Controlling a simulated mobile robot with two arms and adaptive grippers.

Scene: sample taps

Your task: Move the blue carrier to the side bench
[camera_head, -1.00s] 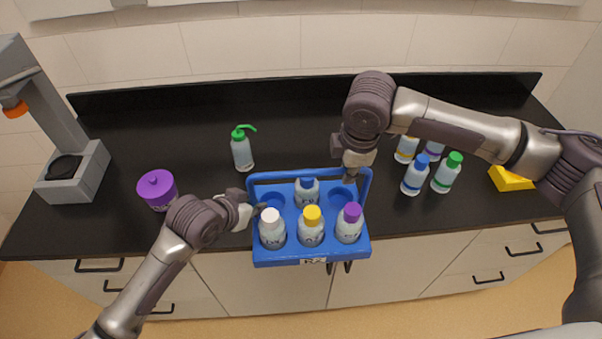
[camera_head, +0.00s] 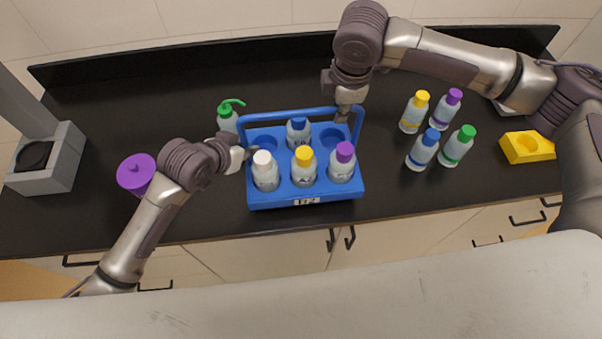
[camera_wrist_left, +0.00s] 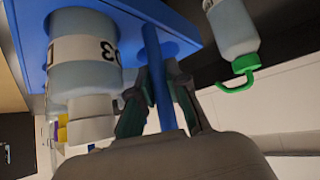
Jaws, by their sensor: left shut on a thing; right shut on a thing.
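The blue carrier (camera_head: 304,196) is near the front edge of the black bench in the head view, a label on its front. It holds a white-capped bottle (camera_head: 265,172), a yellow-capped bottle (camera_head: 303,168), a purple-capped bottle (camera_head: 342,163) and a blue-capped bottle (camera_head: 298,133). Two back holes look empty. My left gripper (camera_head: 246,154) is shut on the carrier's left handle post, which shows between its fingers in the left wrist view (camera_wrist_left: 158,90). My right gripper (camera_head: 342,115) is shut on the handle's right end; its fingertips are partly hidden. I cannot tell whether the carrier touches the bench.
A green-tipped wash bottle (camera_head: 228,118) stands just behind the carrier's left end. A purple-lidded jar (camera_head: 137,172) and a grey device (camera_head: 52,160) are at left. Several capped bottles (camera_head: 422,150) and a yellow block (camera_head: 527,147) are at right. Cabinet handles (camera_head: 350,238) line the front.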

